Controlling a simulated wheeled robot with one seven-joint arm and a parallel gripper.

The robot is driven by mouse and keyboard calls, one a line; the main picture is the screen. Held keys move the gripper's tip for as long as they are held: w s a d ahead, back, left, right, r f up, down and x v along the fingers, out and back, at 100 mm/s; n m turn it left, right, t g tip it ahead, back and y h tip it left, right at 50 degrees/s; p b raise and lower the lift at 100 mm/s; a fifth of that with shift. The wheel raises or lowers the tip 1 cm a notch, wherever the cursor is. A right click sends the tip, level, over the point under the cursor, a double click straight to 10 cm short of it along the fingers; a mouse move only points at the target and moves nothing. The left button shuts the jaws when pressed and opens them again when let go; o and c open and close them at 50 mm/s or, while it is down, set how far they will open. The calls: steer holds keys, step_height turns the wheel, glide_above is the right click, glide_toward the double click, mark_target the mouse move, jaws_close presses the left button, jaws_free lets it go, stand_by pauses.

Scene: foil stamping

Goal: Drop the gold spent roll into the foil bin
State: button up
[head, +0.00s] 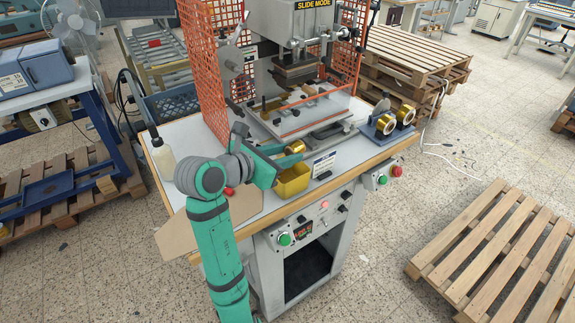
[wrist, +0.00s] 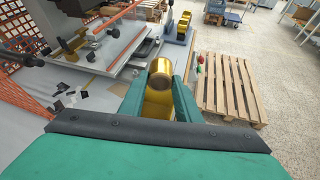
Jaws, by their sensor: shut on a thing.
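My gripper (head: 286,152) is shut on the gold spent roll (head: 296,146), a small gold cylinder with an open core. In the wrist view the roll (wrist: 160,72) sits between the two green fingers (wrist: 160,84). A small yellow open bin (head: 292,184), which I take as the foil bin, stands at the front edge of the press table. The roll is held above the bin, near its back side in the head view. In the wrist view part of the yellow bin (wrist: 158,108) shows below the roll, between the fingers.
The stamping press (head: 298,75) with orange mesh guards (head: 202,70) stands behind the bin. Two gold rolls (head: 396,122) sit on a blue holder to the right. A white label card (head: 324,164) stands beside the bin. A white bottle (head: 162,158) is at left.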

steer(key=shift+w+a+f, duration=0.1)
steer(key=shift+w+f, duration=0.1)
steer(key=shift+w, duration=0.3)
steer(key=shift+f, duration=2.75)
steer(key=shift+d, duration=0.2)
steer(key=o, duration=1.1)
steer(key=shift+a, duration=0.1)
steer(key=v, duration=1.1)
steer(key=shift+f, duration=0.15)
